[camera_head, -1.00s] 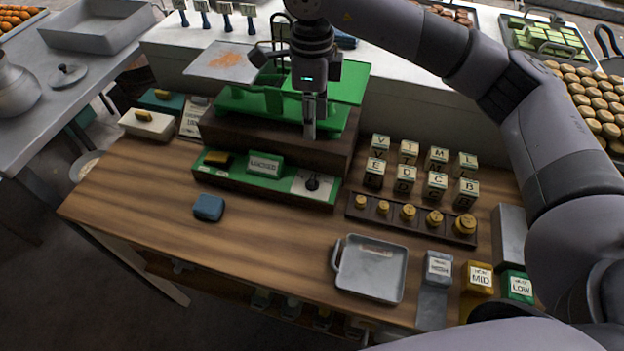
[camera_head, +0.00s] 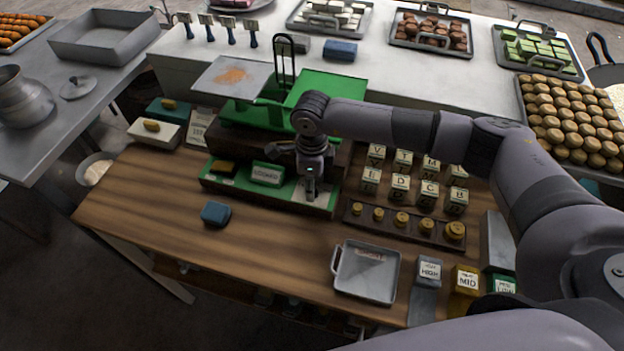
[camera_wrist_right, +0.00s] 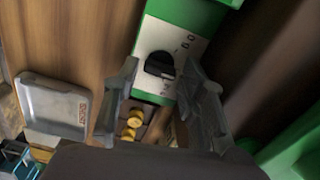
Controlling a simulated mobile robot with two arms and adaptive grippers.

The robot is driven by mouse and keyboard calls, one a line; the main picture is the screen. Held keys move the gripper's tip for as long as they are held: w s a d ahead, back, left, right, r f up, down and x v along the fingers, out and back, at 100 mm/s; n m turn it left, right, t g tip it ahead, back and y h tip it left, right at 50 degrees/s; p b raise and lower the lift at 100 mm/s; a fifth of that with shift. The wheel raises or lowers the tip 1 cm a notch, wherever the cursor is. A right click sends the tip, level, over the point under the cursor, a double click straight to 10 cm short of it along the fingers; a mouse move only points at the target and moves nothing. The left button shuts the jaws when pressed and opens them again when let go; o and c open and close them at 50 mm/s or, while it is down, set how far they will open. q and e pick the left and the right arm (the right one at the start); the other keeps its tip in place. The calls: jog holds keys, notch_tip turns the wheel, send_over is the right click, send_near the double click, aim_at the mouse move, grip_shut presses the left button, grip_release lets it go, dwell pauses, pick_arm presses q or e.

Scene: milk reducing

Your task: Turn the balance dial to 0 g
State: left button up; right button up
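The green balance (camera_head: 240,112) stands at the back of the wooden table. Its black dial (camera_wrist_right: 160,65) sits on a white plate (camera_wrist_right: 172,38) with printed marks, on the green front panel; the pointer's exact reading is too small to tell. In the head view my right gripper (camera_head: 311,190) points down over this plate and hides the dial. In the right wrist view the two fingers of my right gripper (camera_wrist_right: 162,72) are spread apart, one on each side of the dial, with visible gaps to it. My left gripper is not in view.
A row of brass weights (camera_head: 400,220) and lettered blocks (camera_head: 400,186) lie just right of the panel. A metal tray (camera_head: 366,272) is at the front, and a blue block (camera_head: 215,213) at the left. The table (camera_head: 150,205) is clear at front left.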

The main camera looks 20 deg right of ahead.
jog(key=shift+f, duration=0.3)
jog(key=shift+c, duration=0.5)
jog(key=c, duration=0.8)
jog(key=shift+f+n+b, duration=0.1)
jog(key=shift+n+b, duration=0.3)
jog(key=shift+b, duration=0.4)
jog(key=n+b, duration=0.9)
jog(key=b, duration=0.5)
jog(key=shift+b, duration=0.4)
jog(key=shift+r+n+b, duration=0.2)
jog(key=shift+n+b, duration=0.85)
jog(key=shift+n, duration=0.15)
